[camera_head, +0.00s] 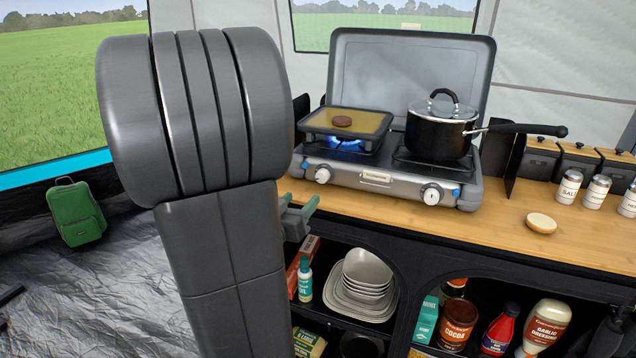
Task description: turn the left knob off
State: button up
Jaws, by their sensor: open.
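The left knob (323,174) is a small light round dial on the front of the grey camping stove (392,188). A blue flame (346,145) burns under the griddle (362,119) on the left burner. The right knob (431,194) is a similar dial farther right. My gripper (298,203) shows only in part, just below and left of the left knob, near the counter's front edge. Its two fingers are apart with nothing seen between them. The rest of it is hidden behind my arm. It appears apart from the knob.
A bun half (541,223) and several shakers (596,191) are on the wooden counter (480,219). Shelves below hold bowls (366,275) and bottles.

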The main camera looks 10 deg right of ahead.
aim_at(321, 179)
jog(key=b+x, duration=0.1)
jog(key=x, duration=1)
jog(key=shift+w+d, duration=0.1)
jog(key=shift+c, duration=0.4)
jog(key=c, duration=0.9)
